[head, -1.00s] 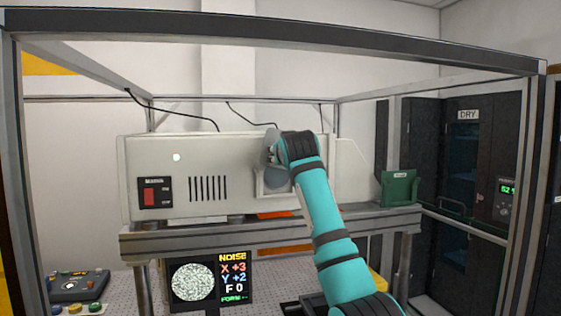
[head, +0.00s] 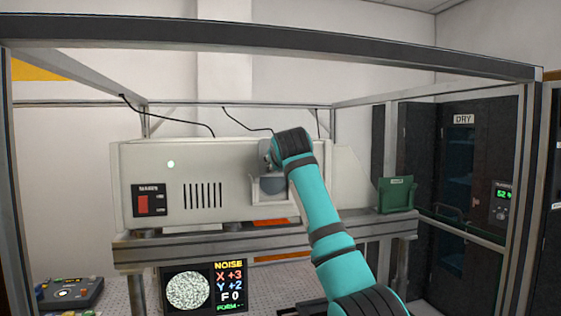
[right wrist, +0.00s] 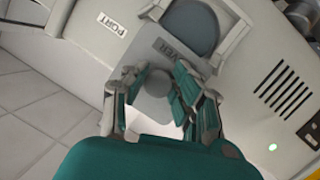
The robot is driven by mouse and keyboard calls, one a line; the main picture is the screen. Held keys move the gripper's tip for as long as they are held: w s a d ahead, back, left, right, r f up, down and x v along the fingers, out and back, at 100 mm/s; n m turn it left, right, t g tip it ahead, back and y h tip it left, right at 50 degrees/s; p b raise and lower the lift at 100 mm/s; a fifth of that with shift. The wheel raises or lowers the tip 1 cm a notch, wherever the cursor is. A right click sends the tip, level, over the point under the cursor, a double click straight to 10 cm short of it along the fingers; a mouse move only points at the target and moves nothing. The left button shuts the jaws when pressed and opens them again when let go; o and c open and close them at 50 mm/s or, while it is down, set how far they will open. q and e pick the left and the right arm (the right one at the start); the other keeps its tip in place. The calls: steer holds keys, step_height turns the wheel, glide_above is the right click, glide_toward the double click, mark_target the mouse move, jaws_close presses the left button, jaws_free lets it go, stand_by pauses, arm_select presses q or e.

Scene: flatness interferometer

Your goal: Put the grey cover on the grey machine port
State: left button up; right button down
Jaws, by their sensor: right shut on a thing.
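The grey cover (right wrist: 155,101) is a flat plate with a dark round knob and a partly hidden label. My right gripper (right wrist: 160,84) is shut on its knob. In the right wrist view the machine port (right wrist: 190,24) is a dark round window inside a pale raised frame, and the cover's edge overlaps the window's edge. I cannot tell whether the cover touches the frame. In the head view the port (head: 271,187) shows below my right gripper, whose fingers are mostly hidden behind my wrist. My left gripper is not in view.
The pale grey machine (head: 230,160) stands on a raised shelf (head: 180,246) inside a metal frame. A green holder (head: 397,195) stands to its right. A screen (head: 230,285) and a control box (head: 72,292) are below. A port label (right wrist: 112,23) is beside the port.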

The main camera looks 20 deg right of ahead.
steer(key=shift+s, duration=0.1)
stand_by(0.4)
steer(key=shift+w, duration=0.25)
steer(key=shift+w+r, duration=0.25)
steer(key=shift+w, duration=0.45)
steer(key=shift+w+r, duration=0.25)
steer(key=shift+w, duration=0.45)
steer(key=shift+w+f+b, duration=0.15)
steer(key=shift+f+b, duration=1.3)
steer(key=shift+f, duration=0.6)
stand_by(1.9)
